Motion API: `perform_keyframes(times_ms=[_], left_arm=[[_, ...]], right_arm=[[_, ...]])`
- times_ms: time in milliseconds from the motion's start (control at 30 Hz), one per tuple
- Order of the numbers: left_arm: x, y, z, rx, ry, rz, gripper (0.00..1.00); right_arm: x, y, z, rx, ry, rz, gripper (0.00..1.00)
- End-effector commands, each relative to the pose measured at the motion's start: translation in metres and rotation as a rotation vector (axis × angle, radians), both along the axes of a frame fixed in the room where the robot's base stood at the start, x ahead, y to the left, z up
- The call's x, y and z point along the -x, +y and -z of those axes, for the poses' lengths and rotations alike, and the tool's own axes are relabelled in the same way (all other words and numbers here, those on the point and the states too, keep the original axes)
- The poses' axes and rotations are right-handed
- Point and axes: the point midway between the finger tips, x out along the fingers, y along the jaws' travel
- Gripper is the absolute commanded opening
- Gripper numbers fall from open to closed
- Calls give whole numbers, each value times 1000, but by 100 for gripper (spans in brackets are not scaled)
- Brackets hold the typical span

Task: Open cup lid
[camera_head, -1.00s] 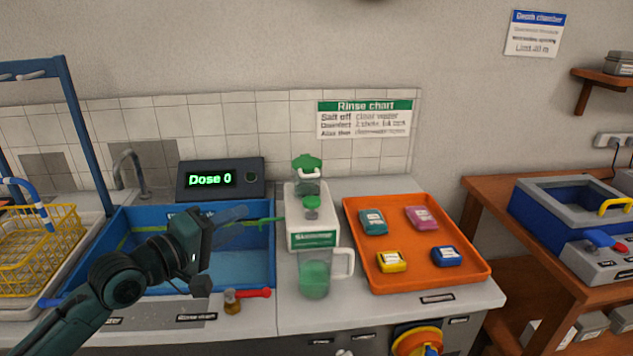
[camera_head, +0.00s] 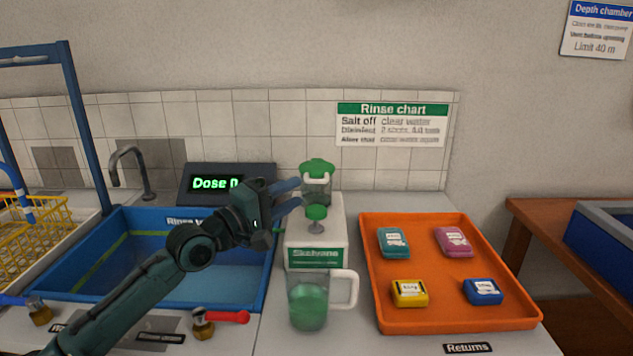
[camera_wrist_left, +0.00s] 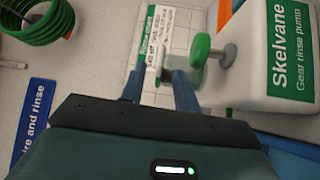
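The rinse pump (camera_head: 318,257) is a white box with a green label and a green round knob (camera_head: 316,212) on a stem. A clear jug (camera_head: 308,302) of green liquid with a white handle stands in front of the pump. My right gripper is not in view.
A blue sink basin (camera_head: 90,288) lies under my left arm, with a faucet (camera_head: 132,170) and a Dose display (camera_head: 225,184) behind. An orange tray (camera_head: 440,319) with several coloured packs is right of the pump.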

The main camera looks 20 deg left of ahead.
Motion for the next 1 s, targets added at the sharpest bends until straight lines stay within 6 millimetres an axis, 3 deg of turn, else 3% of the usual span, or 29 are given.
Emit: perform_keyframes(times_ms=[200,400,800,1000], left_arm=[[-38,-21,-5,0,-1,0,31],[-57,-32,-6,0,0,0,31],[-62,-35,-6,-2,1,0,30],[-62,-35,-6,-2,1,0,14]], right_arm=[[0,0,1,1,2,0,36],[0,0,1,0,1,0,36],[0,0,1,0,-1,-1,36],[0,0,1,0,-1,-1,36]])
